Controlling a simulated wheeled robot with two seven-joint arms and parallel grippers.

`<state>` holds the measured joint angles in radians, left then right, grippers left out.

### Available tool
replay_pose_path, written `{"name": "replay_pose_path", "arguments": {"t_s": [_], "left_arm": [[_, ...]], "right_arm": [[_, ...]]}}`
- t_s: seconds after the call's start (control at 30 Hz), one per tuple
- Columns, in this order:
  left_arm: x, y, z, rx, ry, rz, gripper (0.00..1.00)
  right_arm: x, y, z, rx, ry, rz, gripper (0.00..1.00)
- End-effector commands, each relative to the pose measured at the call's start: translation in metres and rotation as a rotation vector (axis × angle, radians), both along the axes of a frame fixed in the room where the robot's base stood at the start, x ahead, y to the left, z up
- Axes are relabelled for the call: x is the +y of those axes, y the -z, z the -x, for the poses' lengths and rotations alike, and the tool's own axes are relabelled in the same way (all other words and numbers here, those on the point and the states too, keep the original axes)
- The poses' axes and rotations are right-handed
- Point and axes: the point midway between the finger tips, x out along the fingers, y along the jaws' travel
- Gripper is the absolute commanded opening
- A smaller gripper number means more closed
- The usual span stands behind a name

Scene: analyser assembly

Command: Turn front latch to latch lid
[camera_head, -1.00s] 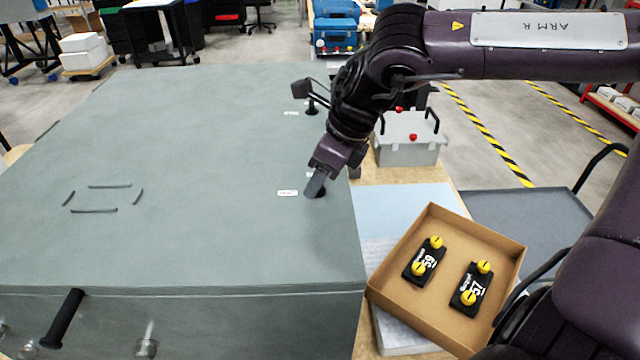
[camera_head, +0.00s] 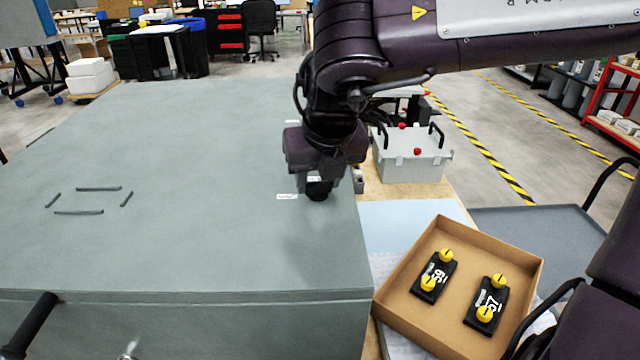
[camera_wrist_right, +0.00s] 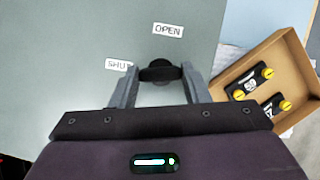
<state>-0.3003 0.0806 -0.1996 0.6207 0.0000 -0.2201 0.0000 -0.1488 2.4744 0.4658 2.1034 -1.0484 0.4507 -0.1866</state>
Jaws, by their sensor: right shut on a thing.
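The front latch is a small black knob (camera_wrist_right: 160,72) on the grey-green lid (camera_head: 200,230), near the lid's right edge. My right gripper (camera_head: 318,188) points down onto it, and in the right wrist view the two fingers (camera_wrist_right: 160,84) are closed around the knob, one on each side. A "SHUT" label (camera_wrist_right: 118,64) lies left of the knob and an "OPEN" label (camera_wrist_right: 168,30) lies above it. The knob's bar runs about level in the wrist view, toward the "SHUT" label. The rear latch is hidden behind my right arm. My left gripper is out of view.
A cardboard box (camera_head: 400,318) with two black parts with yellow knobs stands right of the lid. A grey case with red knobs (camera_head: 412,160) stands behind it. A black handle (camera_head: 28,325) sits on the front face. The lid's middle is clear.

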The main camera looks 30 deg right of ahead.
Motion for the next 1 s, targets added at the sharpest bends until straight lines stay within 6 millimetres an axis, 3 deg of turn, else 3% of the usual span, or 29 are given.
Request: {"name": "replay_pose_path", "arguments": {"t_s": [0.4,1.0], "left_arm": [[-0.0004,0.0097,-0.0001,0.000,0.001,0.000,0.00],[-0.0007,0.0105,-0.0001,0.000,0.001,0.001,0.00]], "right_arm": [[0.0016,-0.0001,-0.0010,-0.001,0.218,0.000,0.19],[0.0014,-0.0008,-0.0012,-0.002,0.263,-0.002,0.19]]}}
